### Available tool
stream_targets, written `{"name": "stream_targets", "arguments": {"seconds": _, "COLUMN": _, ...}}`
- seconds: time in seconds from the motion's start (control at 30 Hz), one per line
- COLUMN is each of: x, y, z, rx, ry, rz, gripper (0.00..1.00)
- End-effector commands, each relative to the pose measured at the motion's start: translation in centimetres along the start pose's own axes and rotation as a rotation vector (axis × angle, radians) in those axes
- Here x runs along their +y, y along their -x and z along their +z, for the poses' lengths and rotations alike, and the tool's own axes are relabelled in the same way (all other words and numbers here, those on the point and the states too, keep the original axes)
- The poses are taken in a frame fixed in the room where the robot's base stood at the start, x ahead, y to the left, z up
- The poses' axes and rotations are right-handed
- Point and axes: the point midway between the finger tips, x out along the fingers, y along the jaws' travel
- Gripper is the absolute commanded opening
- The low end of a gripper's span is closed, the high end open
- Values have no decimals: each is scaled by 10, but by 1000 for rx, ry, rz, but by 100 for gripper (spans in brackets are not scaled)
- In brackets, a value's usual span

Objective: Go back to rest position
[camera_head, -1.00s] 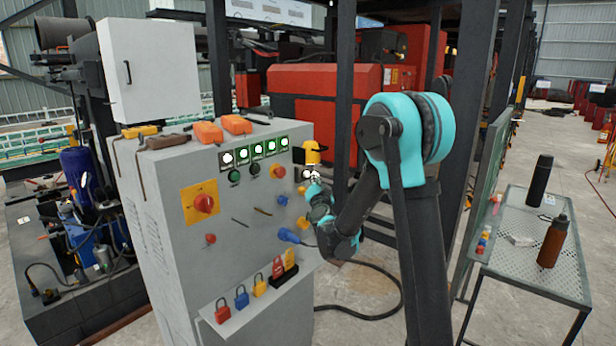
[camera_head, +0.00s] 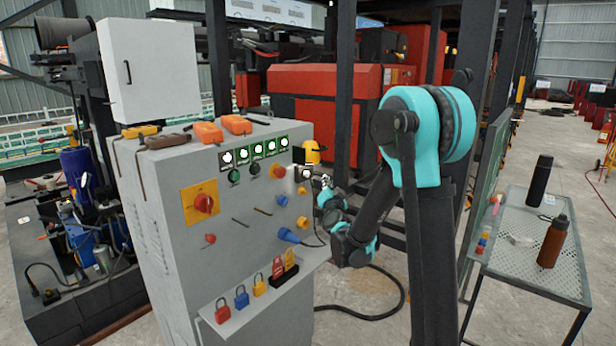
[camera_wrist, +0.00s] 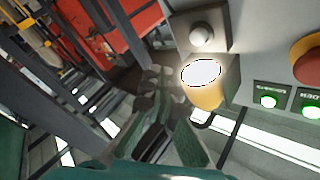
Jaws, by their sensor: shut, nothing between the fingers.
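My gripper (camera_wrist: 157,75) is shut and empty in the wrist view, its fingertips together beside a yellow lamp or hard-hat-like item with a bright white top (camera_wrist: 202,85). In the head view my gripper (camera_head: 325,182) is small and partly hidden by my wrist. It is just right of the grey control cabinet (camera_head: 170,265), near the yellow item (camera_head: 312,153) at the cabinet's upper right edge. I cannot tell exactly how far apart they are. My arm is bent, with the forearm reaching left towards the cabinet.
The cabinet front carries a red rotary switch (camera_head: 204,203), lit buttons (camera_head: 256,147) and a shelf with padlocks (camera_head: 241,297). A perforated metal table (camera_head: 525,262) with two bottles stands at right. Dark steel posts (camera_head: 343,80) rise behind my arm. A black cable (camera_head: 385,313) lies on the floor.

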Motion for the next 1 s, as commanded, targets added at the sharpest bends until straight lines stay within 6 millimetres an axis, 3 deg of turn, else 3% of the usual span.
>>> {"name": "stream_targets", "arguments": {"seconds": 0.4, "x": 0, "y": 1, "z": 0, "rx": -4, "ry": 2, "rz": -1, "gripper": 0}}
{"name": "stream_targets", "arguments": {"seconds": 0.57, "x": -1, "y": 18, "z": 1, "rx": -84, "ry": 47, "rz": -11, "gripper": 0}}
{"name": "stream_targets", "arguments": {"seconds": 0.77, "x": 14, "y": 81, "z": 17, "rx": -345, "ry": 180, "rz": 1, "gripper": 0}}
{"name": "stream_targets", "arguments": {"seconds": 1.0, "x": 67, "y": 198, "z": 45, "rx": -700, "ry": 333, "rz": 119, "gripper": 0}}
